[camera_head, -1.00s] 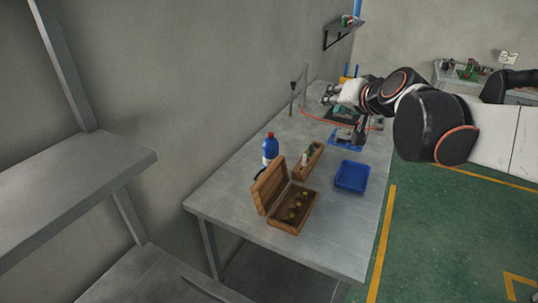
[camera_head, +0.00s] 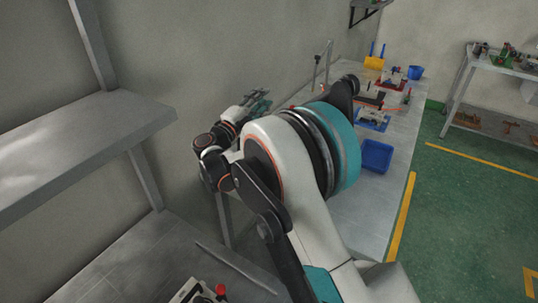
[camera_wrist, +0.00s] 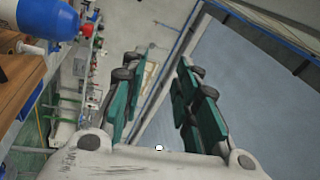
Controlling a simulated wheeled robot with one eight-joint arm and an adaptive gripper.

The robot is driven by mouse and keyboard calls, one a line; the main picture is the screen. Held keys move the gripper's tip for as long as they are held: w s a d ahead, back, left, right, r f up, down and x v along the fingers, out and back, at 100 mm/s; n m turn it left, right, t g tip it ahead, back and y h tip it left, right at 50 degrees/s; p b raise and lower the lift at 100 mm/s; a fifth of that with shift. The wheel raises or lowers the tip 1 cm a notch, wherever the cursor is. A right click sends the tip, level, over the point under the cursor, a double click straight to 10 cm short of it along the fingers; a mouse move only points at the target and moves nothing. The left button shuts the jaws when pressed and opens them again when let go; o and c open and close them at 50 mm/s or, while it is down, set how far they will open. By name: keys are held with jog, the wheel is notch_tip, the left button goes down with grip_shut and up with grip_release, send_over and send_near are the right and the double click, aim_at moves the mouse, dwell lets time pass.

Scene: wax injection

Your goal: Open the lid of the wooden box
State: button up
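The wooden box is hidden behind my arm in the head view, so its lid cannot be seen there. In the wrist view a brown wooden surface (camera_wrist: 22,85) shows at the left edge; I cannot tell which wooden thing it belongs to. My gripper (camera_wrist: 158,78) is open and empty in the wrist view, with a clear gap between its teal-padded fingers. In the head view my gripper (camera_head: 258,103) is left of centre, in front of the wall. A blue bottle with a red cap (camera_wrist: 42,20) is beside the wooden surface in the wrist view.
The grey table (camera_head: 362,215) runs along the wall, partly hidden by my arm. A blue tray (camera_head: 377,156) sits on its right side. A grey shelf (camera_head: 75,135) stands at the left. The green floor (camera_head: 465,220) at the right is open.

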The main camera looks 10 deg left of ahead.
jog(key=s+a+f+m+g+h+b, duration=0.1)
jog(key=s+a+f+m+g+h, duration=0.15)
jog(key=s+f, duration=0.55)
jog(key=s+a+f+m+g+h, duration=0.25)
jog(key=s+f, duration=0.25)
jog(key=f, duration=0.5)
jog(key=w+d+y+b, duration=0.1)
jog(key=w+d+b, duration=0.2)
jog(key=w+d, duration=0.6)
jog(key=shift+w, duration=0.55)
jog(key=shift+d, duration=0.1)
grip_shut()
